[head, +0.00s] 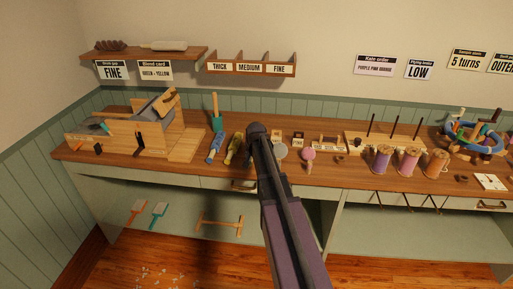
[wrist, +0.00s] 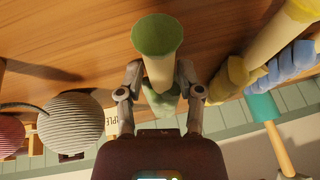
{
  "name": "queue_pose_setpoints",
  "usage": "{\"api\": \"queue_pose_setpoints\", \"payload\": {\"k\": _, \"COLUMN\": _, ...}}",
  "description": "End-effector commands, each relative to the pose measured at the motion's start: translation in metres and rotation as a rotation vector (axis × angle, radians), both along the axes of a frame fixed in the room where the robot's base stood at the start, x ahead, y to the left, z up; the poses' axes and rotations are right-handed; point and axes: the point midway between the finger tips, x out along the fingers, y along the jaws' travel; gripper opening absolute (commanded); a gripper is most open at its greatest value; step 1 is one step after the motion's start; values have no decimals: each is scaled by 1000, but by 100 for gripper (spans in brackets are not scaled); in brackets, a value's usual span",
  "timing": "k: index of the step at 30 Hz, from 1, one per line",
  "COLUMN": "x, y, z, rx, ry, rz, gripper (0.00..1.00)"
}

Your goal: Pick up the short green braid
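In the wrist view a short piece with a green round end (wrist: 157,35), a pale middle and a green lower part stands between my fingers; it looks like the short green braid. My gripper (wrist: 159,75) has one finger on each side of it. Small gaps seem to show between the fingertips and the pale middle, so the fingers look spread around it, not closed. In the head view my arm hides this piece, and my gripper (head: 258,130) is over the bench.
A yellow braid (head: 233,148) and a blue braid (head: 215,150) lie left of my gripper on the wooden bench (head: 340,176). A grey ribbed ball (wrist: 70,122) is close on the other side. Thread spools (head: 408,162) stand farther right.

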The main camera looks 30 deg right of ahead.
Motion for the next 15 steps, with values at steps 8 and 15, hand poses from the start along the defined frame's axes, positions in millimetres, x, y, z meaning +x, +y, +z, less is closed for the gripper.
{"api": "queue_pose_setpoints", "payload": {"k": 8, "x": 0, "y": 0, "z": 0, "rx": 0, "ry": 0, "rz": 0, "gripper": 0}}
{"api": "queue_pose_setpoints", "payload": {"k": 15, "x": 0, "y": 0, "z": 1, "rx": 0, "ry": 0, "rz": 0, "gripper": 0}}
